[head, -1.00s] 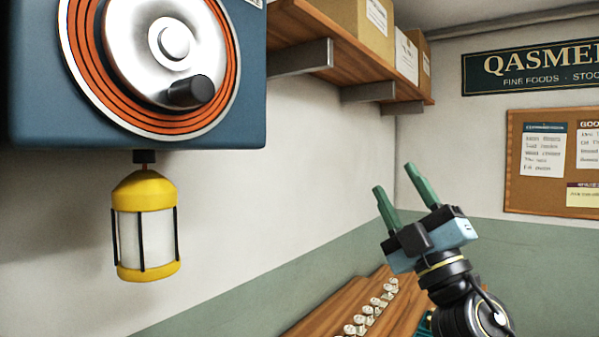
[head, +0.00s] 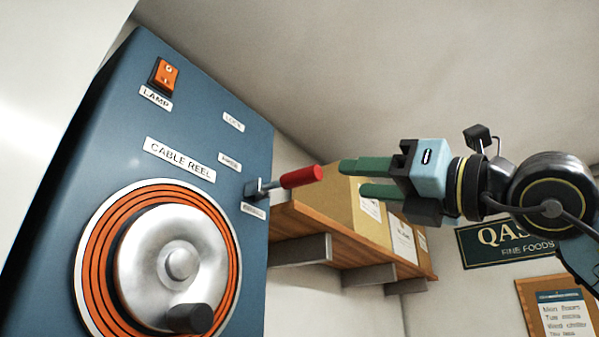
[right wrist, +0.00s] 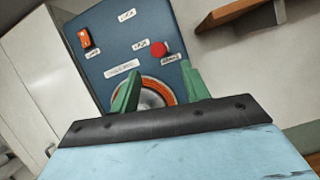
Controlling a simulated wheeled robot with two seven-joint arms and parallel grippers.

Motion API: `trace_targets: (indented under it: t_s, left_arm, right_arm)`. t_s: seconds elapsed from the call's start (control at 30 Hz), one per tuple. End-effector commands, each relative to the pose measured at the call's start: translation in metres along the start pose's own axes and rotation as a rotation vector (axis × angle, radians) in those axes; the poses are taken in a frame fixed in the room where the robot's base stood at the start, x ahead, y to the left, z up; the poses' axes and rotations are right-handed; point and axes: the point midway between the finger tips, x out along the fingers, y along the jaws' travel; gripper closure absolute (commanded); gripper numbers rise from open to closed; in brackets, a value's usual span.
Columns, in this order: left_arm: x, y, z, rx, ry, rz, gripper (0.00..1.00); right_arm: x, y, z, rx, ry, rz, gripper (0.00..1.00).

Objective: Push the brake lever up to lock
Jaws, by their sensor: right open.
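The brake lever (head: 302,177) has a red grip on a short metal arm and sticks out from the right side of the blue cable reel box (head: 110,130). It sits beside the lowest of three small labels; the top one (head: 233,122) seems to read LOCK. In the right wrist view the red grip (right wrist: 160,48) shows ahead, beyond and between the fingertips. My right gripper (head: 350,179) is open and empty, its green fingers pointing left at the grip, with a small gap. It also shows in the right wrist view (right wrist: 160,80). My left gripper is out of view.
An orange LAMP switch (head: 164,75) is at the box's top left. The reel's silver crank disc (head: 175,255) with a dark knob is below. A wooden shelf (head: 330,245) with cardboard boxes (head: 358,212) runs behind the lever. The space above the lever is clear.

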Motion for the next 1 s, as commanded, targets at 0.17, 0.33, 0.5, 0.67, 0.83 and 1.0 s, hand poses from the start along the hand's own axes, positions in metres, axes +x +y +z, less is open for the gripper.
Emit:
trace_targets:
  t_s: [0.17,0.33,0.5,0.67,0.83,1.0]
  left_arm:
    - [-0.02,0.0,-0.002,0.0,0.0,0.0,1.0]
    - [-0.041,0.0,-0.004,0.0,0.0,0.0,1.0]
    - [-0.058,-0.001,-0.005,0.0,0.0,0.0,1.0]
    - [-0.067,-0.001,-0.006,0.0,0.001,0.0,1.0]
    - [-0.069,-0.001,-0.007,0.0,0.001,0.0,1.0]
    - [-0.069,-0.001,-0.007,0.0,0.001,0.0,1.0]
  right_arm:
    - [0.034,0.003,0.004,0.002,0.002,0.005,0.54]
    - [0.072,0.003,0.005,0.001,0.002,0.006,0.54]
    - [0.102,0.003,0.004,0.001,0.001,0.005,0.54]
    - [0.118,0.002,0.002,0.002,0.0,0.005,0.54]
    - [0.125,0.002,0.001,0.002,0.0,0.005,0.54]
    - [0.125,0.002,0.0,0.002,0.0,0.005,0.54]
